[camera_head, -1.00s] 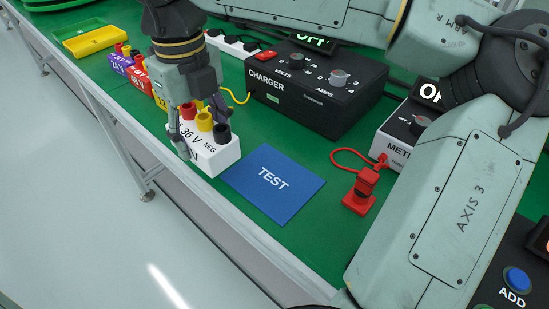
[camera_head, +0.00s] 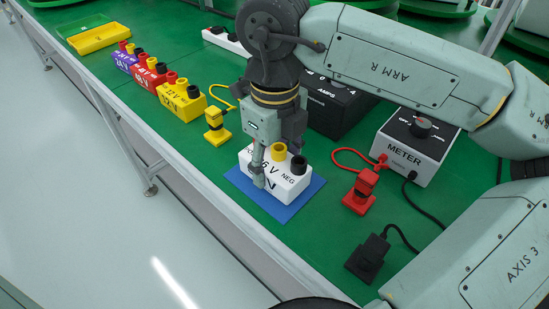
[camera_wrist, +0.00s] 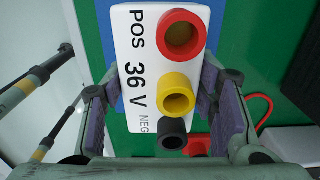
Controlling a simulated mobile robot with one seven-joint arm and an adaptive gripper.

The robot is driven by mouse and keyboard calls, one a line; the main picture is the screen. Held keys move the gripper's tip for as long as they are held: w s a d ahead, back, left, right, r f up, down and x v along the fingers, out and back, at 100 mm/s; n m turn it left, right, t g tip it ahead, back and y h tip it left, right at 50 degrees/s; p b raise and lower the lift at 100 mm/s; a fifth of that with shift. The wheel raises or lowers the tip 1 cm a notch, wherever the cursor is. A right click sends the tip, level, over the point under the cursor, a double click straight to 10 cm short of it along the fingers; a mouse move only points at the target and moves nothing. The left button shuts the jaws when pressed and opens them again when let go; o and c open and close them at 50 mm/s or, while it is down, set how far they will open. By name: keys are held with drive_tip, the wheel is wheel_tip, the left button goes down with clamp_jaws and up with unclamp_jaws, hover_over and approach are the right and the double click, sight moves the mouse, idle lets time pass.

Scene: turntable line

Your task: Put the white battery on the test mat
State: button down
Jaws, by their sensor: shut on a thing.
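The white battery (camera_head: 290,181), marked 36 V, POS and NEG, is over the blue test mat (camera_head: 313,191) in the head view. Its red, yellow and black terminals show in the wrist view, where the battery (camera_wrist: 130,62) sits between the finger pads. My gripper (camera_head: 272,172) is shut on the battery from above; the point lies by the near finger. The mat shows around the battery's base; I cannot tell whether the base touches it. The battery hides most of the mat and its label. A strip of the mat (camera_wrist: 106,50) shows in the wrist view.
A red plug (camera_head: 360,192) and the meter (camera_head: 418,147) are right of the mat. A black plug (camera_head: 367,258) lies in front. A yellow plug (camera_head: 215,127) and the yellow battery (camera_head: 180,104) are to the left. The black charger (camera_head: 335,112) stands behind. The table edge is near the mat's front.

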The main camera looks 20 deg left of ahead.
sight(275, 151)
drive_tip(key=shift+f, duration=0.2)
drive_tip(key=c, duration=0.6)
unclamp_jaws()
drive_tip(key=shift+r, duration=0.1)
drive_tip(key=shift+c, duration=0.2)
wheel_tip(275, 151, up, 12)
drive_tip(key=shift+r, duration=0.15)
